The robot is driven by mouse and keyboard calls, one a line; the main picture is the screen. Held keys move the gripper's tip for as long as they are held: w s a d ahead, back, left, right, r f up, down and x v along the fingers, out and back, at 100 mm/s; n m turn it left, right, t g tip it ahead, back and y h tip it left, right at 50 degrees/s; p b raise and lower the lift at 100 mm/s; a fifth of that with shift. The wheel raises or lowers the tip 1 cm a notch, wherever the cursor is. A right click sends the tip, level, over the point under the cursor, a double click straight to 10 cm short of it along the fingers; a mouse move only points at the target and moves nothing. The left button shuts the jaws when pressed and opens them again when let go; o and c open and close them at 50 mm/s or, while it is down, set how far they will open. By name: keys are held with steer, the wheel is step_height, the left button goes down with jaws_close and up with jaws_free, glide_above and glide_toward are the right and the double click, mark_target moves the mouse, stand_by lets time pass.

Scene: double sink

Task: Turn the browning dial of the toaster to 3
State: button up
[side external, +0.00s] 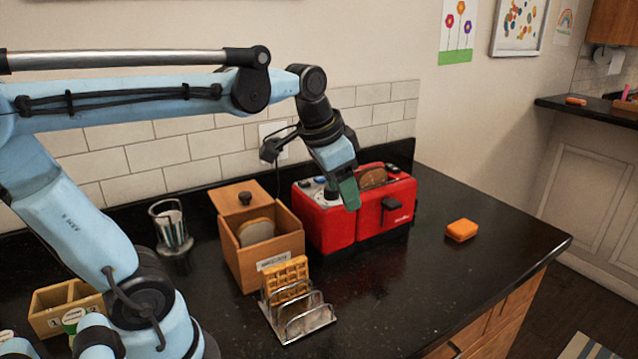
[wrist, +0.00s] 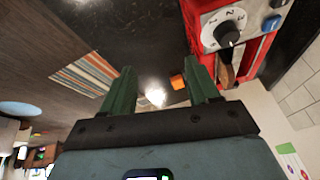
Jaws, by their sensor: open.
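The red toaster (side external: 330,225) stands on the dark counter against the tiled wall. It also shows in the wrist view (wrist: 196,28) at the upper right. Its browning dial (wrist: 228,32) has a black knob on a white numbered face. In the side view the dial's knob (side external: 331,192) is partly crowded by my gripper. I cannot read the dial's setting. A slice of bread (side external: 372,177) shows in the toaster's slot. My gripper (side external: 350,203) points down just in front of the control panel. Its green fingers (wrist: 162,82) are apart and empty, with the dial outside them.
A wooden bread box (side external: 246,262) stands left of the toaster. A metal rack (side external: 310,320) with waffles (side external: 287,277) is in front. A glass (side external: 170,230) stands at the back left. An orange block (side external: 461,230) lies right. The counter's right front is clear.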

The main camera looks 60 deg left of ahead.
steer(key=w+a+r+m+g+h, duration=0.1)
steer(key=w+a+r+m+g, duration=0.1)
steer(key=w+a+r, duration=0.3)
steer(key=a+r+m+g, duration=0.2)
steer(key=a+g, duration=0.1)
steer(key=a, duration=0.3)
steer(key=f, duration=1.2)
steer(key=shift+d, duration=0.25)
steer(key=shift+c, duration=0.3)
steer(key=c, duration=1)
